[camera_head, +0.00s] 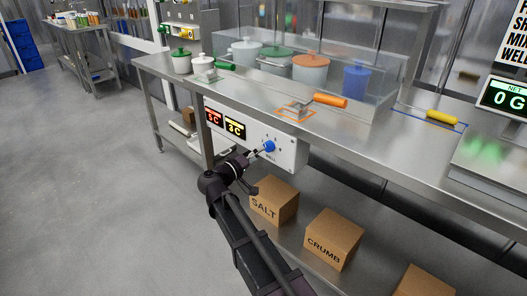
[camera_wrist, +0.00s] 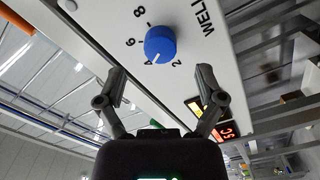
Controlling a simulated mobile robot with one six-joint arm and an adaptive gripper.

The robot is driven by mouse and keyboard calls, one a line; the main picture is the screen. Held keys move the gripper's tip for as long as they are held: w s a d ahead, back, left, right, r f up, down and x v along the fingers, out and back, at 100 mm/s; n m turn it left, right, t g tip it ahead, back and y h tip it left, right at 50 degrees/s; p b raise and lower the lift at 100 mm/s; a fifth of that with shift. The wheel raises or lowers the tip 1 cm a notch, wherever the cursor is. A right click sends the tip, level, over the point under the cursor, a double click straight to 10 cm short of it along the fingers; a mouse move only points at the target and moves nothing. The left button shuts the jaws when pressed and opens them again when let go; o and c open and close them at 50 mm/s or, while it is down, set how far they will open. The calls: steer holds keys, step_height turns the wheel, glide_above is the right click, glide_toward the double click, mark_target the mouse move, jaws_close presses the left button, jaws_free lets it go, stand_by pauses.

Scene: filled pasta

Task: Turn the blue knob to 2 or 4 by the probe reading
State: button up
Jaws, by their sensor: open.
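The blue knob (camera_head: 269,146) sits on the right part of a white panel (camera_head: 286,153) under the counter's front edge. In the wrist view the knob (camera_wrist: 160,43) is ringed by the numbers 2, 4, 6 and 8, and its white mark points towards 4. My gripper (camera_head: 252,157) is just in front of the knob. In the wrist view my gripper (camera_wrist: 160,76) is open and empty, with the knob beyond and between its fingertips, apart from them. A red display (camera_head: 214,118) seems to read 5 C and a yellow display (camera_head: 235,128) 3 C.
Above, the steel counter (camera_head: 378,138) holds an orange-handled tool (camera_head: 328,100), a yellow-handled tool (camera_head: 441,116), lidded pots and a scale (camera_head: 497,150). Below, cardboard boxes marked SALT (camera_head: 274,200) and CRUMB (camera_head: 332,238) stand on a shelf. The floor to the left is clear.

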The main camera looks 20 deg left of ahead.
steer(key=v, duration=0.7)
steer(key=shift+s, duration=0.25)
stand_by(0.4)
